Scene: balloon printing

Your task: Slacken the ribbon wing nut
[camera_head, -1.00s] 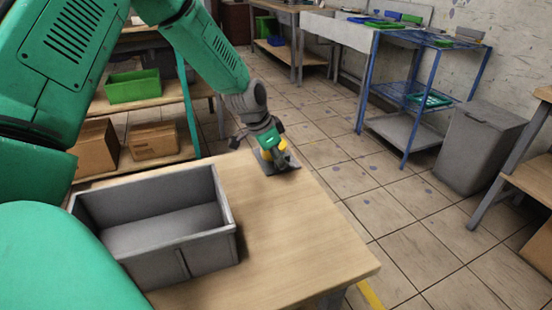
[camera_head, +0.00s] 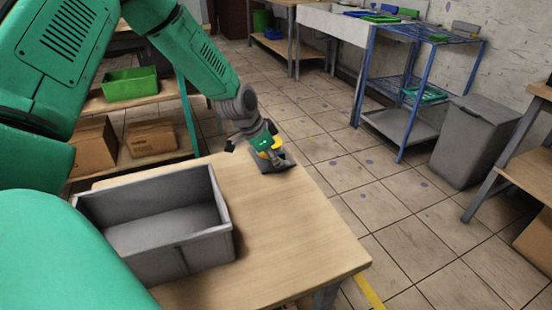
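No wing nut or ribbon can be made out at this size. My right gripper is not in view.
A grey open bin (camera_head: 230,240), empty as far as I see, stands on the table (camera_head: 285,235) at left. The table's right half is clear. Behind are a shelf with a green crate (camera_head: 130,86) and boxes (camera_head: 152,138), a blue rack (camera_head: 408,100) and a grey waste bin (camera_head: 470,140).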

